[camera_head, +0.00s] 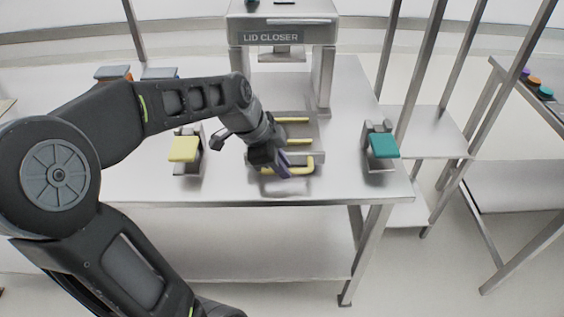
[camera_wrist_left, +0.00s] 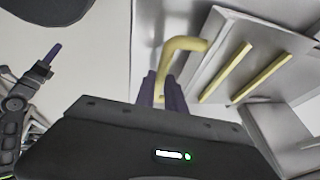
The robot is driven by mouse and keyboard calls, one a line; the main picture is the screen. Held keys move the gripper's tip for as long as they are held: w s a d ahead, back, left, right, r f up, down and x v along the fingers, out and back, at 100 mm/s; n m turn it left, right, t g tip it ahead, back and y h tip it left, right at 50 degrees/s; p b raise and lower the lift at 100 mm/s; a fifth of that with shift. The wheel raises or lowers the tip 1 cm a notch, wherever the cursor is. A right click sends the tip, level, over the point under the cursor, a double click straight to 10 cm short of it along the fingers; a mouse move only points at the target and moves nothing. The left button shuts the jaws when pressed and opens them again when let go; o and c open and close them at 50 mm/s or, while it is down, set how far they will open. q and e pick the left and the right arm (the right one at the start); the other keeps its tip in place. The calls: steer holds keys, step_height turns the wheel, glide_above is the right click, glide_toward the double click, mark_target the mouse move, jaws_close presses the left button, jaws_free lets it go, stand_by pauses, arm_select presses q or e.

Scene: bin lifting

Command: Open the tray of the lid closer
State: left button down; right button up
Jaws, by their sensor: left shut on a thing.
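The lid closer (camera_head: 270,37) is a grey machine with a dark name plate, standing at the back of the metal table. Its tray (camera_head: 305,130) extends toward the front of the table and carries yellow bars. A yellow handle (camera_head: 300,167) is at the tray's front end. My left gripper (camera_head: 284,168) is shut on the handle near its left part. In the left wrist view the purple fingers (camera_wrist_left: 166,92) close around one leg of the yellow handle (camera_wrist_left: 185,45), with the tray (camera_wrist_left: 220,75) and its yellow bars behind.
A yellow-topped device (camera_head: 185,149) stands left of the tray, and a teal-topped device (camera_head: 383,146) stands to the right. Orange and blue items (camera_head: 120,73) are at the back left. A metal shelf frame (camera_head: 425,130) rises at the right. The table between tray and teal device is clear.

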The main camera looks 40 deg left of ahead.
arm_select(q)
steer(key=shift+s+d, duration=0.5)
steer(key=shift+s, duration=0.15)
arm_select(e)
steer(key=shift+s+d+f, duration=0.2)
steer(key=shift+s, duration=0.1)
arm_select(q)
steer(key=c, duration=1.4)
jaws_free()
steer(key=shift+r, duration=0.1)
steer(key=v, duration=0.7)
steer(key=shift+r, duration=0.3)
steer(key=shift+s, duration=0.15)
